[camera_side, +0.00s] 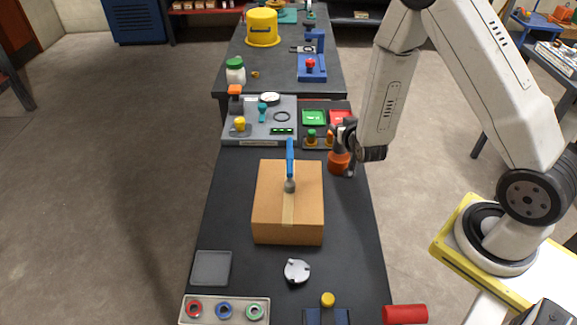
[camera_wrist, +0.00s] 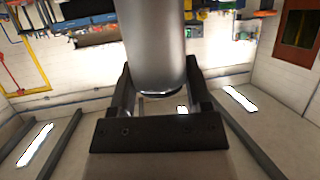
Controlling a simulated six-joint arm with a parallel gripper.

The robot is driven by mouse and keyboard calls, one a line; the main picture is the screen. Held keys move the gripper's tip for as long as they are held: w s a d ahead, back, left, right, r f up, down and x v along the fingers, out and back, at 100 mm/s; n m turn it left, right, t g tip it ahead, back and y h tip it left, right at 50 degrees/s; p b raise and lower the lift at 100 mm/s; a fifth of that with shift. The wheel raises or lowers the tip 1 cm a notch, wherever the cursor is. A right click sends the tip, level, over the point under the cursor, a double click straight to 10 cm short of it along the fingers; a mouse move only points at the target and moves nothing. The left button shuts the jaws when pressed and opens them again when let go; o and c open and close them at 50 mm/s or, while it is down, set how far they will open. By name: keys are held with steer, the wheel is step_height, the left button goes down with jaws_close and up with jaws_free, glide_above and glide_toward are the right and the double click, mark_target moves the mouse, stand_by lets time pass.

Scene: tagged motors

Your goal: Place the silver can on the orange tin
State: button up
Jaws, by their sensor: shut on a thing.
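The silver can (camera_wrist: 155,45) is between the two dark fingers of my gripper (camera_wrist: 158,75) in the wrist view, running up out of the top of the picture. My gripper is shut on it. In the side view my gripper (camera_side: 347,138) is at the right edge of the dark bench, close above the orange tin (camera_side: 338,164). The can is too small and covered there to make out clearly. I cannot tell whether the can touches the tin. The tin is partly covered by my gripper and does not show in the wrist view.
A cardboard box (camera_side: 266,205) with a blue-handled brush (camera_side: 290,165) on it stands left of the tin. Behind are a grey board (camera_side: 233,130) with small parts, a green tray (camera_side: 314,117) and a red tray (camera_side: 341,115).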

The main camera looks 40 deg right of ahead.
steer(key=shift+f, duration=0.95)
steer(key=shift+f, duration=0.1)
steer(key=o, duration=1.3)
steer(key=shift+v, duration=3.8)
steer(key=shift+w, duration=0.1)
